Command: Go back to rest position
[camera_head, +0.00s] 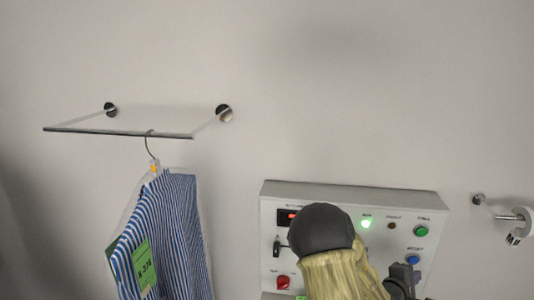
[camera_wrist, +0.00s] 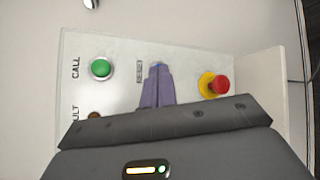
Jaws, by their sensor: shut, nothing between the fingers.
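My gripper (camera_wrist: 158,70) shows in the wrist view with its purple-grey fingers shut together and nothing between them. Its tips are in front of the grey control panel (camera_wrist: 215,55), over the spot beside the RESET label. A bit of blue shows at the tips; whether they touch the button there cannot be told. In the head view my arm, with a black joint and a yellowish cover, stands in front of the lower middle of the panel (camera_head: 350,190). The blue button (camera_head: 413,259) is visible there, just above a dark part of my wrist.
A striped shirt (camera_head: 165,235) with a green tag hangs from a wall rail (camera_head: 120,132) at left. The panel bears a green CALL button (camera_wrist: 101,68), a red emergency button (camera_wrist: 218,86) and a lit green lamp (camera_head: 366,223). A white wall fixture (camera_head: 520,218) is at right.

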